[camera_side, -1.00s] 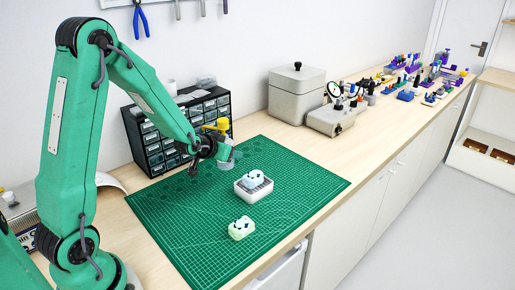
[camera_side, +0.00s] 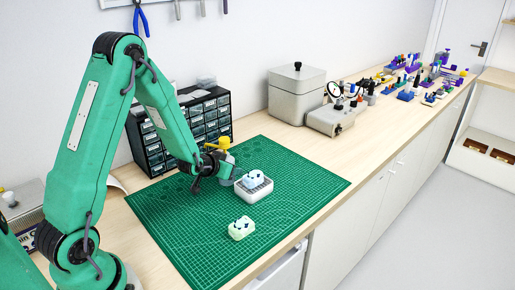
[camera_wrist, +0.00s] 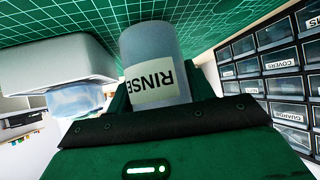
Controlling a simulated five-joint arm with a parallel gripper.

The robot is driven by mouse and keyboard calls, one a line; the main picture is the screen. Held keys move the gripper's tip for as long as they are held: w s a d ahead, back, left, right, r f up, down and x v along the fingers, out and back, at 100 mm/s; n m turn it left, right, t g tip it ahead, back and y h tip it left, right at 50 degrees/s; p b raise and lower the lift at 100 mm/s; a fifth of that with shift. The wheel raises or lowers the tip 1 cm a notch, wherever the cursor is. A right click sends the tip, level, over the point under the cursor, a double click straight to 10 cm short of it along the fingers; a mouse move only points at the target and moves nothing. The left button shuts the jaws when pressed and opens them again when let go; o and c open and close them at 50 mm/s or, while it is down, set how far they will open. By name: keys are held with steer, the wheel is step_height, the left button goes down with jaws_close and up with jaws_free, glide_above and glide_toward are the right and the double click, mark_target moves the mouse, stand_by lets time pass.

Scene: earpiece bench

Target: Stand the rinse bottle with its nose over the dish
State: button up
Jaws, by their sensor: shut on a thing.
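The rinse bottle (camera_side: 229,163) has a pale grey body and a yellow top (camera_side: 223,143). Its RINSE label shows in the wrist view (camera_wrist: 152,72), inverted. My gripper (camera_side: 217,166) is shut on the bottle's body and holds it about upright, just behind and left of the dish. I cannot tell whether its base touches the mat. The nose's direction is too small to tell. The white dish (camera_side: 256,193) stands on the green mat, with a pale blue-white dotted piece (camera_side: 254,178) on its top. The dish also shows in the wrist view (camera_wrist: 65,62), beside the bottle.
A pale green-white dotted block (camera_side: 241,229) lies on the cutting mat (camera_side: 300,187) in front of the dish. A black drawer cabinet (camera_side: 207,118) stands behind my gripper. A grey lidded box (camera_side: 296,95) is at the back. The mat's right side is clear.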

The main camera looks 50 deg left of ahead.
steer(key=shift+f, duration=0.35)
steer(key=shift+f, duration=0.1)
steer(key=o, duration=0.9)
steer(key=shift+f, duration=0.1)
steer(key=shift+r, duration=0.2)
steer(key=shift+v, duration=3.75)
